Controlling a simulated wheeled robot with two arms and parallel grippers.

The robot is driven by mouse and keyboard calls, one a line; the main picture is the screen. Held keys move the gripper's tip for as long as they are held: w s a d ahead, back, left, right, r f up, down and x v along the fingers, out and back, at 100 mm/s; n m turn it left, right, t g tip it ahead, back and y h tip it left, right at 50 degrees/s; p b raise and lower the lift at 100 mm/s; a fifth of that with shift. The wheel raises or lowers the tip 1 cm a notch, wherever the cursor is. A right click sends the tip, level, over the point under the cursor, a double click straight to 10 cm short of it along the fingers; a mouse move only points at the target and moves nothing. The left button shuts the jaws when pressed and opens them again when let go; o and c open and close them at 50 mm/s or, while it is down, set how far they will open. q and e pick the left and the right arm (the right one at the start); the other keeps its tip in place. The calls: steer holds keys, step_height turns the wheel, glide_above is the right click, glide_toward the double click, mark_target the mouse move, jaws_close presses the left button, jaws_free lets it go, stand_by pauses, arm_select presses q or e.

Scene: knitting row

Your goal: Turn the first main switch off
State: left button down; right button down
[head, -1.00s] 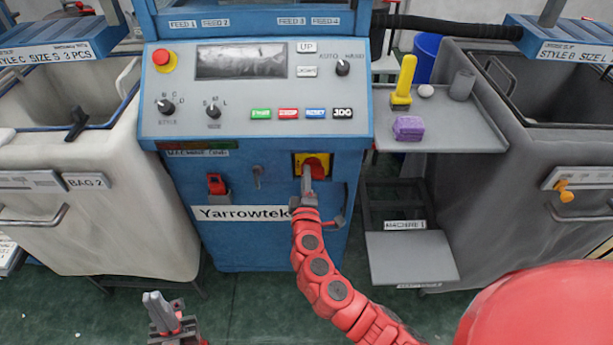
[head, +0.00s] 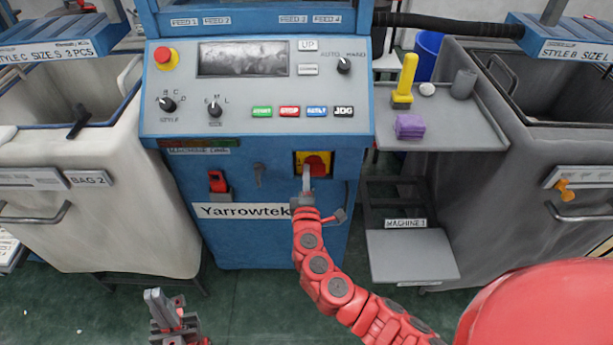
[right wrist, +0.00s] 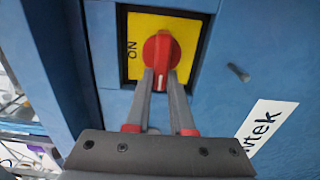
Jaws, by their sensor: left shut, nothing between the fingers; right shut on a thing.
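The main switch is a red rotary knob (head: 319,164) on a yellow plate, low on the front of the blue machine (head: 235,240). In the right wrist view the red knob (right wrist: 161,50) has its bar roughly upright in the picture, and ON is printed sideways to its left; no other word is readable on the plate. My right gripper (head: 307,170) is shut on the knob; its fingertips (right wrist: 162,78) reach the knob's near end. My left gripper (head: 153,294) is shut and empty, low at the left over the floor.
A red lock-like part (head: 217,182) and a small key-like part (head: 259,175) sit left of the switch. Above are a sloped control panel (head: 250,90) and a red emergency button (head: 165,58). A grey side shelf (head: 460,135) holds a yellow tool and purple block. Bins flank the machine.

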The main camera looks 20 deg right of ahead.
steer(key=c, duration=0.8)
jaws_free()
steer(key=b+v, duration=0.2)
steer(key=v, duration=1.5)
steer(key=shift+s, duration=0.25)
steer(key=shift+w+a, duration=0.1)
